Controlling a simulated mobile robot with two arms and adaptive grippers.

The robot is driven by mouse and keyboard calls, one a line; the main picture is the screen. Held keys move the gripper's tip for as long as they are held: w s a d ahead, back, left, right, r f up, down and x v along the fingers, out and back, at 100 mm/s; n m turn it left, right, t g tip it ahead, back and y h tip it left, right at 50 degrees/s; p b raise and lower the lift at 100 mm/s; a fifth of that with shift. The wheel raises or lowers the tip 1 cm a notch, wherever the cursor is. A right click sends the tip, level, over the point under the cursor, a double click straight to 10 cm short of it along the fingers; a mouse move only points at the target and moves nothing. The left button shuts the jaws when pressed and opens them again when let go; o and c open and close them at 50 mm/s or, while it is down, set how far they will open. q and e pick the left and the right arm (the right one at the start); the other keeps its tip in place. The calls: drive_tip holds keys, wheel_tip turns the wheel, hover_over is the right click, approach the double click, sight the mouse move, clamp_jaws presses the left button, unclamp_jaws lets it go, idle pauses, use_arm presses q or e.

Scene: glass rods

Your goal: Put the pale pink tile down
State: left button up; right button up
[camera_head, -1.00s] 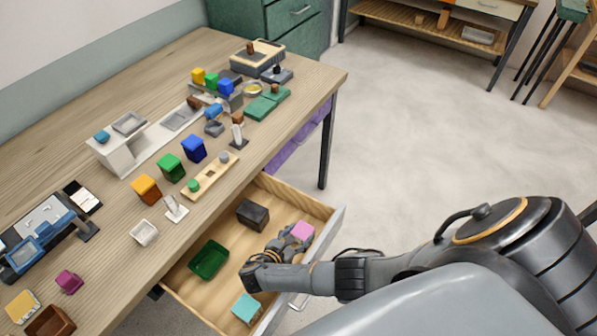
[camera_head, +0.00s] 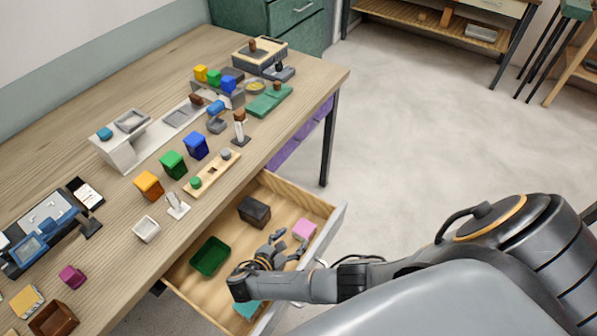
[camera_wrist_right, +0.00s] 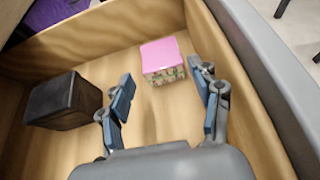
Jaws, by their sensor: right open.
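The pale pink tile (camera_head: 304,229) lies in the open drawer (camera_head: 193,291), near its far right corner. In the right wrist view the tile (camera_wrist_right: 163,60) shows a pink top and a speckled, stone-like side, resting on the wooden drawer floor. My right gripper (camera_head: 289,245) is inside the drawer, a little nearer than the tile. Its two fingers (camera_wrist_right: 164,100) are spread apart and empty, with the tile beyond the fingertips and not touched. My left gripper is not in view.
The drawer also holds a dark box (camera_head: 254,211), a green tray (camera_head: 210,256) and a teal block (camera_head: 247,309) partly hidden by my right gripper. The table (camera_head: 110,220) above carries coloured blocks and small fixtures. Bare drawer floor lies between the things.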

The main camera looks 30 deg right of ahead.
drive_tip(key=v, duration=0.7)
drive_tip(key=shift+a, duration=0.1)
